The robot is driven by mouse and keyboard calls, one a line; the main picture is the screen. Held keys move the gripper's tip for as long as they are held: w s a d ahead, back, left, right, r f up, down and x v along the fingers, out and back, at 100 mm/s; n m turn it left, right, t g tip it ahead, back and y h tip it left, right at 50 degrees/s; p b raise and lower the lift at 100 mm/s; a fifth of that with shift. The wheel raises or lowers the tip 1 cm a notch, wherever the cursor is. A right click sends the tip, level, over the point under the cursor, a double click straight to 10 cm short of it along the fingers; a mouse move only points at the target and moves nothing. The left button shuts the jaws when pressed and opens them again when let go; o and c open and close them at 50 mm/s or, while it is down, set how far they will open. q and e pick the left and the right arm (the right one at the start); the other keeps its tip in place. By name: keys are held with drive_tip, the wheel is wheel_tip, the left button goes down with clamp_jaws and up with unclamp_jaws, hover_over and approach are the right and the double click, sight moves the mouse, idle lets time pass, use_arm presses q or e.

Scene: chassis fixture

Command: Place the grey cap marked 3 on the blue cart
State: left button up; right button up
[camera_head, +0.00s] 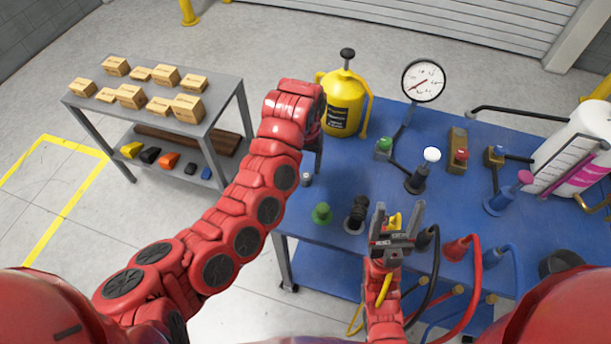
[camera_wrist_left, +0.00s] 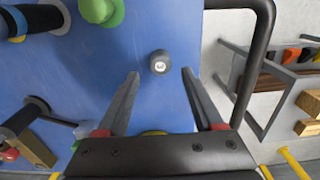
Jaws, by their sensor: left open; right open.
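A small grey cap (camera_wrist_left: 159,62) with a pale mark on top, too small to read, appears on the blue surface of the cart (camera_head: 400,140) near its edge. In the head view the cap (camera_head: 306,179) is at the cart's left edge. My left gripper (camera_head: 317,160) is open just above and beside it, partly hidden by its own arm. In the left wrist view the cap lies just beyond and between the two open fingertips (camera_wrist_left: 160,74), with no visible contact. My right gripper (camera_head: 397,212) is open over the cart's front part.
A green knob (camera_head: 322,213) and a black fitting (camera_head: 357,213) stand close to the cap. A yellow canister (camera_head: 343,103) and gauge (camera_head: 423,81) stand behind. The cart's black handle (camera_wrist_left: 262,60) is near the left gripper. A grey shelf (camera_head: 222,86) with boxes stands left.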

sight(306, 177)
use_arm(q)
wheel_tip(306, 177, up, 6)
drive_tip(key=shift+f+p, duration=0.1)
drive_tip(key=shift+p, duration=0.25)
idle(0.4)
